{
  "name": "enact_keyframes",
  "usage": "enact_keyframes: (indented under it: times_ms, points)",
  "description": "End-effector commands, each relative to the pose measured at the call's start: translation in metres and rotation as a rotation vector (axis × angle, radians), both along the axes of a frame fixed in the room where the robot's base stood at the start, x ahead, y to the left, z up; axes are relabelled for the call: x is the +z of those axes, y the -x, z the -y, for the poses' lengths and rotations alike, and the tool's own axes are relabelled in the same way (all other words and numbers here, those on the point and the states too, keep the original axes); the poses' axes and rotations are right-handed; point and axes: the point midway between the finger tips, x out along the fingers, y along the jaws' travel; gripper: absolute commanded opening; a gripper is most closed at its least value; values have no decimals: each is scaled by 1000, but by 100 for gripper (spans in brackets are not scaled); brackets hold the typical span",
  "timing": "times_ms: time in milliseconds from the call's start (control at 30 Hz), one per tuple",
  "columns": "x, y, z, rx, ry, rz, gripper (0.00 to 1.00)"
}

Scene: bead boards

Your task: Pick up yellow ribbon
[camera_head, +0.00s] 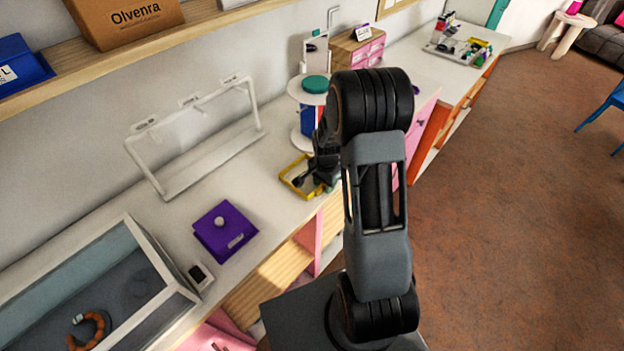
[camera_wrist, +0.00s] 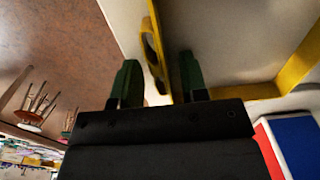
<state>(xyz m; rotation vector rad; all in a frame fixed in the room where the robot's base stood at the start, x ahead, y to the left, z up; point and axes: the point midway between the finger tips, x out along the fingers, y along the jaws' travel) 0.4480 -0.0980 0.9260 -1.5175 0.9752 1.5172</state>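My gripper (camera_head: 318,172) is at the yellow tray (camera_head: 287,178) on the white counter, pointing down, and my arm hides part of that spot. In the wrist view my gripper (camera_wrist: 158,78) has its two dark green fingertips apart. A yellow looped piece (camera_wrist: 149,48), which looks like the yellow ribbon, stands between them beside the yellow tray wall (camera_wrist: 262,91). Gaps show on both sides, so nothing looks clamped. I cannot clearly separate the ribbon from the tray edge. In the head view the ribbon cannot be made out.
A round white stand (camera_head: 308,92) with a green top and a red and blue block is close behind the tray. A purple box (camera_head: 224,231) sits to the left, with a white rack (camera_head: 195,165) behind. A glass-sided case (camera_head: 150,245) is nearer. Counter between box and tray is clear.

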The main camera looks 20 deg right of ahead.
Motion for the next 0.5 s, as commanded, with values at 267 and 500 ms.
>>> enact_keyframes:
  times_ms: [267, 500]
  points:
    - [0, 0, 0, 0, 0, 0, 13]
    - [0, 0, 0, 0, 0, 0, 0]
